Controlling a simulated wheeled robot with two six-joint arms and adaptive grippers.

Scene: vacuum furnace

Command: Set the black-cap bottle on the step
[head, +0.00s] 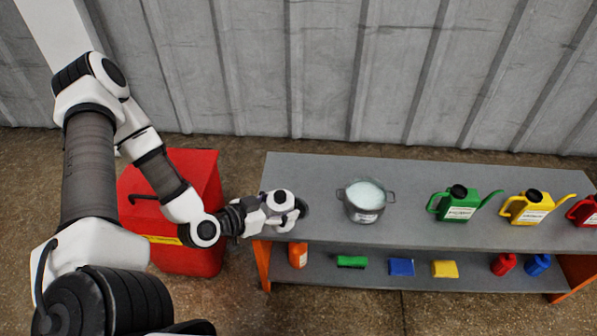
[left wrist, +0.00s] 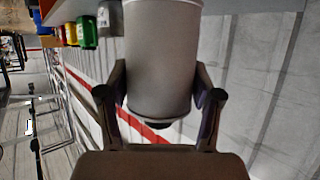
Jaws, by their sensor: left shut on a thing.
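My left gripper (head: 300,207) is at the left end of the grey bench. In the left wrist view its two fingers (left wrist: 158,105) are shut on a grey cylinder, which I take to be the black-cap bottle (left wrist: 160,55). A dark part shows at its lower picture end and a pale rim at the top. In the head view the gripper mostly hides it; only a dark round part shows. Whether it touches the bench is unclear. The bench has an upper top (head: 320,170) and a lower shelf (head: 375,275); I cannot tell which surface is the step. My right gripper is out of view.
A grey pot (head: 366,201) stands right of the gripper, then green (head: 458,204), yellow (head: 528,207) and red (head: 583,211) cans. The lower shelf holds an orange bottle (head: 298,254) and several small items. A red box (head: 175,210) stands left. A corrugated wall is behind.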

